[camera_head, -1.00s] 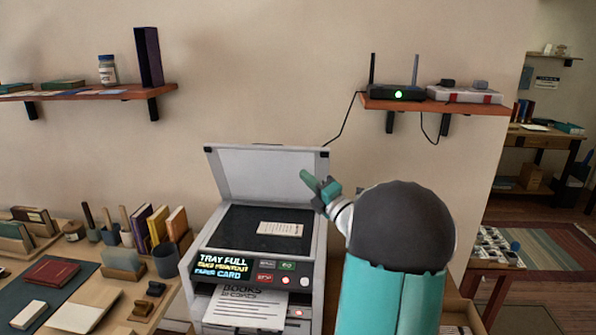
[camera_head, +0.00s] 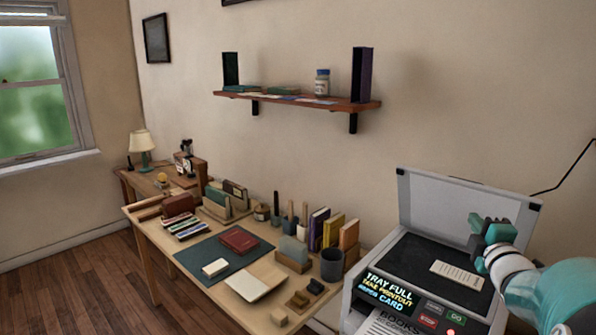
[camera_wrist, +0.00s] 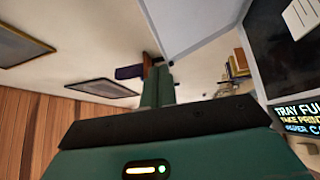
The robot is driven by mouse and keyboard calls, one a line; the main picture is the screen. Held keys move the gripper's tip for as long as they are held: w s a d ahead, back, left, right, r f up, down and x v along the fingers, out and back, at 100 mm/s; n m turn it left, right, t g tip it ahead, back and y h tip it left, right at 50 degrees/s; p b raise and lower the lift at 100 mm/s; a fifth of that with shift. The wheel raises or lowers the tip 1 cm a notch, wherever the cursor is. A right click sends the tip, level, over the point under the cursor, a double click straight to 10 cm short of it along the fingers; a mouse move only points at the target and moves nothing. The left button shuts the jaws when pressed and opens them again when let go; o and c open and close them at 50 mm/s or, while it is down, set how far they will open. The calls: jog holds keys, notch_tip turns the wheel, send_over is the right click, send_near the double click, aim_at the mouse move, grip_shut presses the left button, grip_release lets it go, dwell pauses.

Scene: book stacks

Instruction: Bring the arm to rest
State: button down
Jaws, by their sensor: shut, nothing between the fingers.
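My gripper (camera_head: 484,232) is at the right of the head view, raised in front of the open lid of the printer-copier (camera_head: 470,207). Its teal fingers are together with nothing between them. In the wrist view the two teal fingers (camera_wrist: 157,86) lie side by side. My arm enters from the lower right corner of the head view. The copier's dark glass carries a pale card (camera_head: 458,274), and its screen (camera_head: 388,291) reads "TRAY FULL TAKE PRINTOUT PAPER CARD". A printed sheet (camera_head: 385,323) shows at the bottom edge, partly cut off.
A wall shelf (camera_head: 365,105) hangs above. Open wooden floor (camera_head: 75,295) lies at the lower left.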

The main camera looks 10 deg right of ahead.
jog(key=a+m+g, duration=0.4)
jog(key=a+m, duration=0.2)
jog(key=a, duration=0.4)
jog(key=s+a+f+m+g+y, duration=0.2)
jog(key=s+a+f+m+g, duration=0.2)
jog(key=s+a, duration=0.6)
jog(key=s+a+f+m+g+y, duration=0.3)
jog(key=s+a, duration=0.8)
jog(key=a, duration=0.4)
notch_tip(320, 180, down, 3)
jog(key=shift+s+r+m+g, duration=0.1)
jog(key=shift+s+m+g, duration=0.1)
jog(key=shift+m+g, duration=0.6)
